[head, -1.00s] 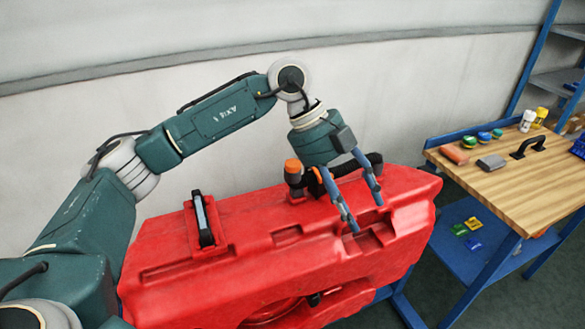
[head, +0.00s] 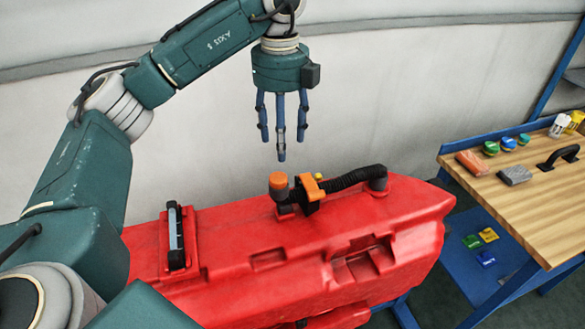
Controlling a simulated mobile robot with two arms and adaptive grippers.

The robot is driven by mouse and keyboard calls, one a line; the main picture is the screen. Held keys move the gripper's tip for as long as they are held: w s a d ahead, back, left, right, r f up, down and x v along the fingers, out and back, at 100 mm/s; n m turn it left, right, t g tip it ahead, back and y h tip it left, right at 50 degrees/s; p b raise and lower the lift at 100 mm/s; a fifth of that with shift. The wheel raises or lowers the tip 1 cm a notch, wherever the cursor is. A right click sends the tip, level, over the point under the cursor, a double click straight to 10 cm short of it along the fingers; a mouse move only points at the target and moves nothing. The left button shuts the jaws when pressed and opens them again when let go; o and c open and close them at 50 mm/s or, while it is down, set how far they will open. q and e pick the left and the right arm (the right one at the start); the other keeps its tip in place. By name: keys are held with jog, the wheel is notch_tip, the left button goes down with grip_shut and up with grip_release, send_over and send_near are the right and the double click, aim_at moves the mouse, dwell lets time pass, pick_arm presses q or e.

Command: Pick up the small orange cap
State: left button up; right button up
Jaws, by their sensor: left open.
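The small orange cap (head: 278,180) sits upright on a dark fitting on top of the red tank (head: 225,230). My left gripper (head: 281,140) hangs above the cap, fingers pointing down, spread and empty. A clear gap separates the fingertips from the cap. Just right of the cap is an orange clamp-like part (head: 308,187) on the dark fitting, with a small yellow piece behind it. My right gripper is not in view.
A black corrugated hose (head: 350,179) runs right from the fitting along the tank top. A black handle (head: 176,238) stands at the tank's left. A wooden-topped workbench (head: 530,190) at the right holds coloured jars, blocks and a black handle. A pale wall is behind.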

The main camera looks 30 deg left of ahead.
aim_at(278, 178)
pick_arm(q)
notch_tip(278, 178, down, 2)
jog(key=shift+f, duration=0.15)
jog(key=shift+s+f, duration=0.3)
jog(key=shift+f, duration=0.3)
jog(key=shift+s+f, duration=0.3)
jog(key=shift+f, duration=0.25)
jog(key=shift+a+f+p, duration=0.1)
jog(key=shift+f+p, duration=0.2)
jog(key=shift+p, duration=0.1)
jog(key=f, duration=0.1)
jog(key=f+p, duration=0.1)
jog(key=f, duration=0.1)
jog(key=f+p, duration=0.1)
jog(key=shift+w+a+f, duration=0.1)
jog(key=shift+a+f, duration=0.15)
jog(key=shift+a, duration=0.05)
jog(key=shift+f, duration=0.35)
jog(key=shift+c, duration=0.8)
jog(key=c, duration=0.9)
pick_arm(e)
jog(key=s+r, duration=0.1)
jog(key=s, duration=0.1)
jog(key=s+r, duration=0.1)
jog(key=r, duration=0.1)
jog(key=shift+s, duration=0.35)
